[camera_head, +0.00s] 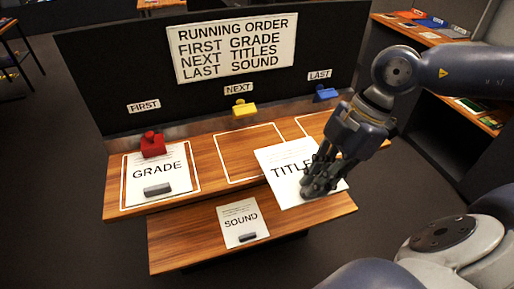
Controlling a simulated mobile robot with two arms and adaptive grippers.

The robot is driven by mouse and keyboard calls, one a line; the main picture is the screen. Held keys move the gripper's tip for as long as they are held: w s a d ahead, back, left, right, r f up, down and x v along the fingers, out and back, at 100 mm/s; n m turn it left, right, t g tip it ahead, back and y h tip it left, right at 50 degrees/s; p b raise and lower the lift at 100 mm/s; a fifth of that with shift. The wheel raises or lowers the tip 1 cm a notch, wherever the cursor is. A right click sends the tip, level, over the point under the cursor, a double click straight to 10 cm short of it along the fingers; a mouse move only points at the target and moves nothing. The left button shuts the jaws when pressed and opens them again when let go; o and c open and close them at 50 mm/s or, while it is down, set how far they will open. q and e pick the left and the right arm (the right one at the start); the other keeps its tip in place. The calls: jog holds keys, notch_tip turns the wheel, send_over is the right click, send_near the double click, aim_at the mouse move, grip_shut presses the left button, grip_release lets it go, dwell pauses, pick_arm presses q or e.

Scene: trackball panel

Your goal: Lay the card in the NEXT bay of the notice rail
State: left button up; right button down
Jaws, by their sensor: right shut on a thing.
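My right gripper (318,180) is shut on the TITLES card (277,160), a white sheet held over the front edge of the upper shelf, overlapping the NEXT bay's lower right. The NEXT bay (240,153) is a white outline on the wood under the NEXT label (239,88) and a yellow clip (244,108); its visible part is empty. The GRADE card (158,178) lies in the left bay under the FIRST label (144,106). The SOUND card (243,222) lies on the lower shelf. My left gripper is not in view.
A black panel bears a running order sign (235,48): FIRST GRADE, NEXT TITLES, LAST SOUND. A red clip (152,144) and a blue clip (326,94) stand along the rail. The right bay is partly hidden by my arm. Shelves with coloured items (432,22) stand at right.

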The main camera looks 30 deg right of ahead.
aim_at(267, 152)
jog(key=w, duration=0.1)
jog(key=w+p, duration=0.1)
jog(key=w, duration=0.1)
jog(key=w+p, duration=0.1)
jog(key=shift+w+a+f, duration=0.1)
jog(key=shift+w+a, duration=0.05)
jog(key=shift+a, duration=0.2)
jog(key=w, duration=0.1)
jog(key=w+p, duration=0.2)
jog(key=shift+a, duration=0.25)
jog(key=w+p, duration=0.1)
jog(key=w, duration=0.1)
jog(key=w+p, duration=0.1)
jog(key=w, duration=0.2)
jog(key=w+a+f+p, duration=0.1)
jog(key=w, duration=0.1)
jog(key=shift+w, duration=0.15)
jog(key=shift+w+f, duration=0.15)
jog(key=shift+w, duration=0.1)
jog(key=shift+f+p, duration=0.25)
jog(key=shift+p, duration=0.2)
notch_tip(267, 152, down, 2)
jog(key=shift+s+f+p, duration=0.1)
jog(key=shift+f+p, duration=0.05)
jog(key=shift+p, duration=0.35)
jog(key=shift+f, duration=0.4)
jog(key=c, duration=1.6)
grip_release()
jog(key=shift+c, duration=0.2)
